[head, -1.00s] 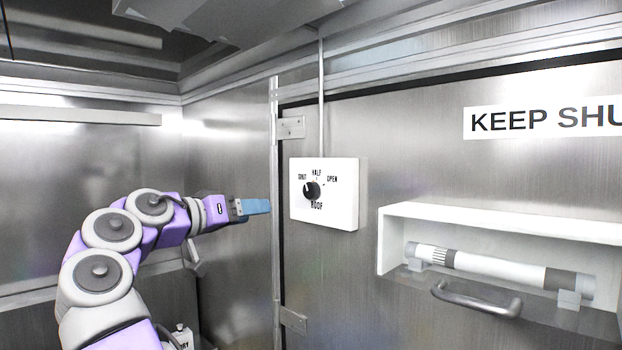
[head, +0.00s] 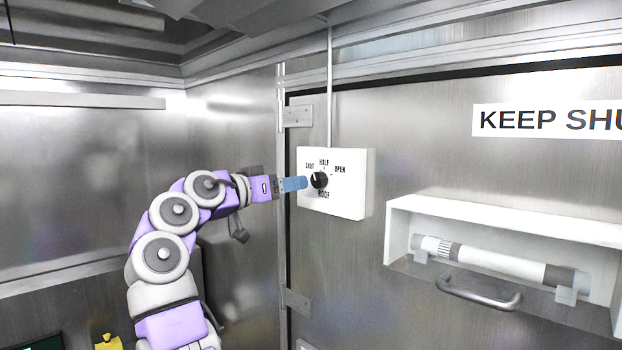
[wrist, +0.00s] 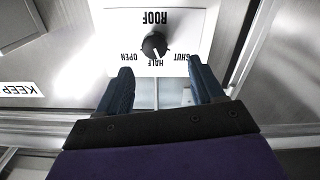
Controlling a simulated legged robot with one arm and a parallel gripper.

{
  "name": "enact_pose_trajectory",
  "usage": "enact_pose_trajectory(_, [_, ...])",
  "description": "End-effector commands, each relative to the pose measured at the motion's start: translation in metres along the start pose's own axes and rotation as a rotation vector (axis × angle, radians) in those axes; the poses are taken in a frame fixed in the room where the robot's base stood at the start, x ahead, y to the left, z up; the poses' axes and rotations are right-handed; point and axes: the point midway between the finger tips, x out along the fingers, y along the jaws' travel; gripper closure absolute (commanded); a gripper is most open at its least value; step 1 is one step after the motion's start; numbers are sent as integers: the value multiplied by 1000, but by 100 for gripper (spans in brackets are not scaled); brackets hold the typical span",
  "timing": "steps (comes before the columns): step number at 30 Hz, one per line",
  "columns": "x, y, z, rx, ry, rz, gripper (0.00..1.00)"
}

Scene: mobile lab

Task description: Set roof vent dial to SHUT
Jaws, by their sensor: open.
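The roof vent dial is a round black knob (head: 319,180) on a white panel (head: 345,205) marked SHUT, HALF, OPEN and ROOF. In the wrist view the knob (wrist: 154,44) and panel (wrist: 105,28) appear upside down, with SHUT at right and OPEN at left. A pale mark on the knob seems to face near HALF, but its exact setting is hard to tell. My gripper (head: 303,183) has blue fingers and comes from the left to the knob. In the wrist view the open gripper (wrist: 160,66) has its fingers spread below the knob, with nothing between them.
The panel is on a metal wall, with a conduit (head: 330,90) above it. To the right are a white recessed shelf (head: 500,208) holding a tube (head: 500,262), a handle (head: 478,292) and a KEEP SHU... sign (head: 545,119). A yellow object (head: 108,343) shows low at left.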

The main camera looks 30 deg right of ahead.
Motion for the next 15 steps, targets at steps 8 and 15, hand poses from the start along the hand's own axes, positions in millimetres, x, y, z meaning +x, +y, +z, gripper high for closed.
enact_pose_trajectory(8, [68, 8, 1, 3, -10, 2, 33])
enact_pose_trajectory(15, [84, 6, 1, 4, -9, 2, 33])
